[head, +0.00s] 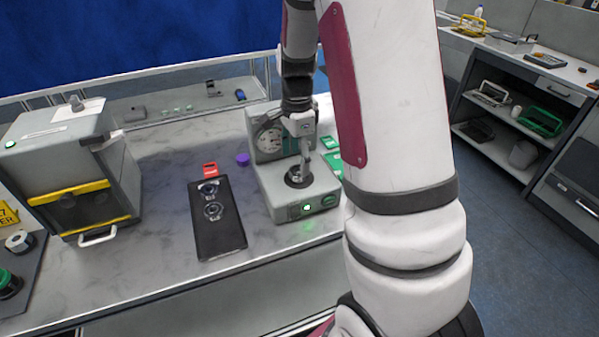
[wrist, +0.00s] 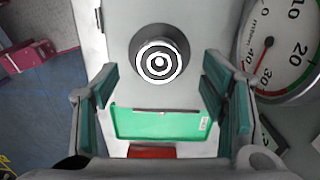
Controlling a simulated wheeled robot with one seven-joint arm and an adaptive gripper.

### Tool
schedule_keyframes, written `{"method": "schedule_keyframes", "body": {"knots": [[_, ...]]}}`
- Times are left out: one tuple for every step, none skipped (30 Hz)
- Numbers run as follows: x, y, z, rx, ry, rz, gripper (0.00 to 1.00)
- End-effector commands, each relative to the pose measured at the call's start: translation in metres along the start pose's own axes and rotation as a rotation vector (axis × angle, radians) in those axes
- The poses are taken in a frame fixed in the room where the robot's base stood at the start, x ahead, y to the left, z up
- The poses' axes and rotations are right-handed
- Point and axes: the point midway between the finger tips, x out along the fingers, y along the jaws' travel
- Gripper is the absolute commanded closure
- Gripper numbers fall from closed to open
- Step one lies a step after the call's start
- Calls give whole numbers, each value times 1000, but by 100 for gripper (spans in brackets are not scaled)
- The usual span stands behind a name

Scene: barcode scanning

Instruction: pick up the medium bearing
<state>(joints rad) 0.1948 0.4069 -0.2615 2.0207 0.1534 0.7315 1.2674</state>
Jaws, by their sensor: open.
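My gripper (head: 304,158) is over the grey dial machine (head: 262,178) in the head view. In the wrist view my gripper (wrist: 158,92) is open and empty, its teal pads wide apart. A round silver and black ringed part (wrist: 158,62), which looks like a bearing, sits on a black round seat of the machine, ahead of the gap between the pads and apart from them. In the head view the gripper partly hides this spot above the black disc (head: 298,179). Two bearings, an upper one (head: 208,188) and a lower one (head: 213,211), lie on a black tray (head: 222,241). I cannot tell their sizes surely.
The machine's dial (wrist: 280,45) stands close on the right in the wrist view. A green box (wrist: 160,123) lies below the ringed part. A grey cabinet machine (head: 75,155) stands at the left. A purple object (head: 242,159) and a red piece (head: 210,169) lie on the bench.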

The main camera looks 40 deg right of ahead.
Motion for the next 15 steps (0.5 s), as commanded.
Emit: {"method": "schedule_keyframes", "body": {"knots": [[8,2,0,0,0,6,34],[12,3,0,0,-1,6,34],[18,2,0,1,0,5,34],[22,2,0,1,-1,5,34],[26,2,0,1,-1,5,34],[29,2,0,1,-1,4,34],[31,1,0,0,-1,3,34],[33,1,0,0,-1,2,34],[34,1,0,0,-1,2,34],[35,1,0,0,-1,1,34],[35,1,1,0,-1,1,34],[35,1,1,0,-1,1,34],[35,0,1,0,-1,0,34],[35,0,1,0,-1,0,34],[35,0,1,-1,-1,1,34]]}}
